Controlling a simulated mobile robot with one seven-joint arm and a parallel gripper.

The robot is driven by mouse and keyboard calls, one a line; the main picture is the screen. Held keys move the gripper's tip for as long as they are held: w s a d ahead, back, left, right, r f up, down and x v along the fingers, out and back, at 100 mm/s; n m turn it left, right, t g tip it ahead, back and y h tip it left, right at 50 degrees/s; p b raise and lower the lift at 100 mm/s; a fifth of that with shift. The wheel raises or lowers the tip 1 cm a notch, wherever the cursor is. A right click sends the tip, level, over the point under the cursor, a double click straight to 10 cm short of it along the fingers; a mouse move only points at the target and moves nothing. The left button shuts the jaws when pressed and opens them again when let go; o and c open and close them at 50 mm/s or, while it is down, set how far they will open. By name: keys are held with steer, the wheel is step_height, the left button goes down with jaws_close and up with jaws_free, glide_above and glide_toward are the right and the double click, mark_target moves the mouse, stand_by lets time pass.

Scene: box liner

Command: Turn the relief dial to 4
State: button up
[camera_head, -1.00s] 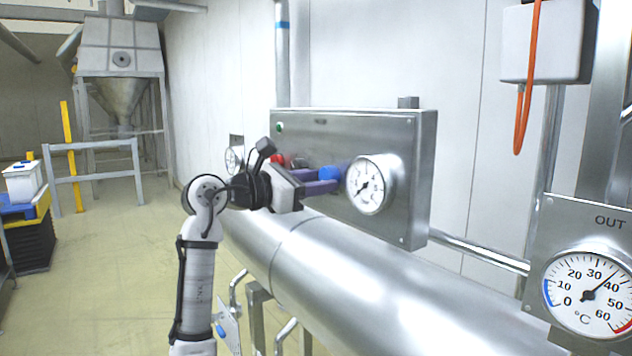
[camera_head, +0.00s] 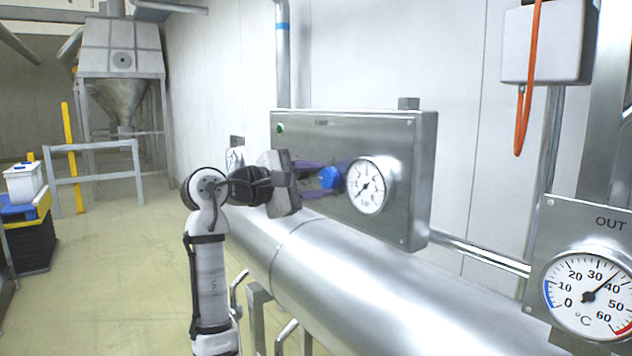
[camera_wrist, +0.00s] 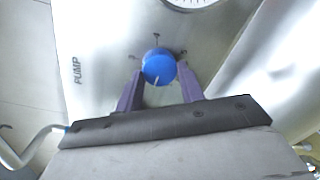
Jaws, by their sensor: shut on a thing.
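The blue dial (camera_head: 330,178) is on the front of the steel control box (camera_head: 300,125), just left of a round white gauge (camera_head: 366,187). In the wrist view the blue dial (camera_wrist: 158,67) has a pale pointer line near its lower edge, with a few small marks on the panel around it. My gripper (camera_head: 320,180) faces the panel, with its two purple fingers on either side of the dial. In the wrist view my gripper (camera_wrist: 160,82) is shut on the dial. The numbers around the dial are too small to read.
A large steel pipe (camera_head: 370,285) runs below the box. A second gauge panel marked OUT (camera_head: 610,222) stands at the right. A smaller gauge (camera_head: 235,158) is partly hidden behind my arm.

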steer(key=m, duration=0.4)
steer(key=m+b, duration=0.1)
steer(key=m, duration=0.2)
steer(key=shift+r+m, duration=0.1)
steer(key=shift+m, duration=0.3)
steer(key=m, duration=0.2)
steer(key=m+b, duration=0.1)
steer(key=m, duration=0.1)
steer(key=shift+s+t+y, duration=0.1)
steer(key=shift+t+y, duration=0.2)
steer(key=m+b, duration=0.1)
steer(key=m, duration=0.2)
steer(key=shift+s+d+m, duration=0.1)
steer(key=shift+m, duration=0.3)
steer(key=m+b, duration=0.2)
steer(key=m, duration=0.4)
steer(key=shift+s+d+m+t, duration=0.1)
steer(key=shift+m+t, duration=0.3)
steer(key=m+b, duration=0.1)
steer(key=m, duration=0.2)
steer(key=shift+m, duration=0.3)
steer(key=shift+m+b, duration=0.3)
steer(key=shift+m, duration=1.5)
steer(key=shift+c, duration=0.2)
